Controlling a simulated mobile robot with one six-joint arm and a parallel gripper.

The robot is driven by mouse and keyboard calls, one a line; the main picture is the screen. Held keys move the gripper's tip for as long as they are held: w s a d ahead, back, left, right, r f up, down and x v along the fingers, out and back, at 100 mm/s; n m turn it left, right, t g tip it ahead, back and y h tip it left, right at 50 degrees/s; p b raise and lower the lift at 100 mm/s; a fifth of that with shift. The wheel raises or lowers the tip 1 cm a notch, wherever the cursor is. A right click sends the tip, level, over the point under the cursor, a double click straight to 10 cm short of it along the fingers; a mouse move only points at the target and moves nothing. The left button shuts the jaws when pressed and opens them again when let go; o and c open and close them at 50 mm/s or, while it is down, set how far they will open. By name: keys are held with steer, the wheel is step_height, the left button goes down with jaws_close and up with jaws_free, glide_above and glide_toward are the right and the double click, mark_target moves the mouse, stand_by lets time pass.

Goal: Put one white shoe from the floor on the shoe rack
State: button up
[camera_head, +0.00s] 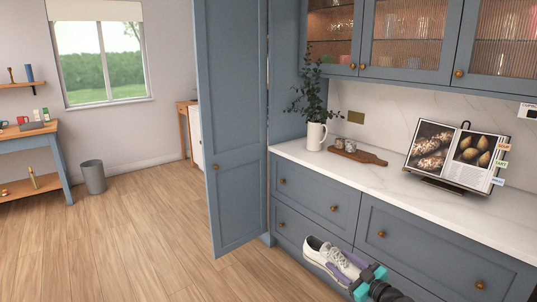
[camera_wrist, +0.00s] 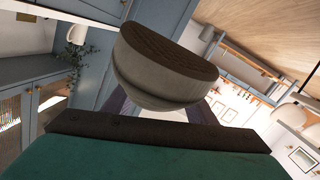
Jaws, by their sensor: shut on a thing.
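A white shoe (camera_head: 322,251) is held in my gripper (camera_head: 346,266) at the lower right of the head view, in front of the blue drawers and clear of the floor. The shoe points up and to the left, away from my arm. The purple fingers are closed around it from both sides. In the wrist view the shoe (camera_wrist: 165,70) fills the upper middle with its brown sole showing, and my gripper's fingers (camera_wrist: 163,108) are partly hidden behind it. I cannot make out a shoe rack or another shoe in either view.
A blue cabinet door (camera_head: 236,130) stands open at the middle. The counter (camera_head: 400,190) holds a jug with leaves (camera_head: 316,135), a board (camera_head: 362,154) and an open cookbook (camera_head: 455,155). A grey bin (camera_head: 93,177) stands beside a table (camera_head: 58,160) at the left. The wooden floor left of the door is clear.

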steer(key=s+a+r+n+g+y, duration=0.3)
steer(key=s+a+n+g+y, duration=0.1)
steer(key=s+a+y, duration=0.1)
steer(key=s+a, duration=0.1)
steer(key=a, duration=0.1)
steer(key=shift+s+a+r+n+g, duration=0.25)
steer(key=shift+s+a+n+g, duration=0.05)
steer(key=shift+a+n, duration=0.1)
steer(key=shift+d, duration=0.1)
stand_by(0.4)
steer(key=shift+s+f, duration=0.1)
steer(key=shift+f, duration=0.4)
steer(key=shift+s, duration=0.1)
